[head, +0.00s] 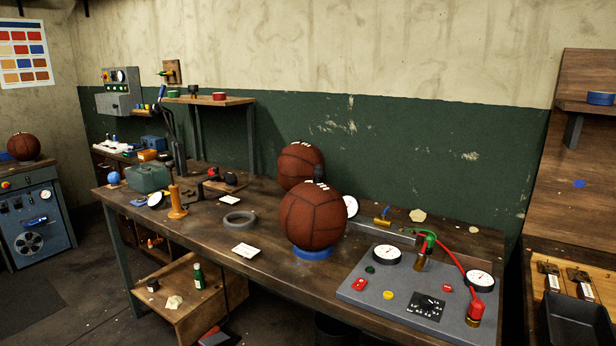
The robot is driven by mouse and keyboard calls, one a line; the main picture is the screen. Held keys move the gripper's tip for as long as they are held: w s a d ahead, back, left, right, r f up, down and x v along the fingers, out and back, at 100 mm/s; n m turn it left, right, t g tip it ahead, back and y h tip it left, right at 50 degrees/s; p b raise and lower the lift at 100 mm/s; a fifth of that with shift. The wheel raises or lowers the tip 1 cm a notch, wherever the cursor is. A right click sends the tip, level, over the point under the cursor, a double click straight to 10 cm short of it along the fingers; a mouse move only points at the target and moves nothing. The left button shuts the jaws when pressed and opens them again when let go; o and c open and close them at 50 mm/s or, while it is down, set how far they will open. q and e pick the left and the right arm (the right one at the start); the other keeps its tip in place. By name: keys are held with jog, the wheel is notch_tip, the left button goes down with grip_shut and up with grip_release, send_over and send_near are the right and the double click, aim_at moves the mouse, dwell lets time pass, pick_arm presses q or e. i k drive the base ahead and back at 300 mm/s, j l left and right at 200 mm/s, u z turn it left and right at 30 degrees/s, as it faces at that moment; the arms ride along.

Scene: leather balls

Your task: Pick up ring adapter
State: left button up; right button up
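A dark grey ring (239,221), which looks like the ring adapter, lies flat on the wooden workbench (180,235), left of the front leather ball. Its top and open centre are in plain view and nothing covers it. A blue ring (313,253) sits under the front brown leather ball (312,215) and is mostly hidden by it. Neither of my grippers is in the head view.
A second leather ball (300,163) stands behind the first. A grey gauge panel (400,290) with a red hose fills the bench's right end. A white card (245,250) lies before the grey ring. An orange-handled tool (177,205) stands to its left.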

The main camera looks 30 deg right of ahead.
aim_at(318, 171)
jog(key=i+z, duration=0.35)
jog(key=i, duration=0.25)
jog(key=i+j+z, duration=0.35)
jog(key=i, duration=0.25)
jog(key=i+l, duration=0.05)
jog(key=l, duration=0.05)
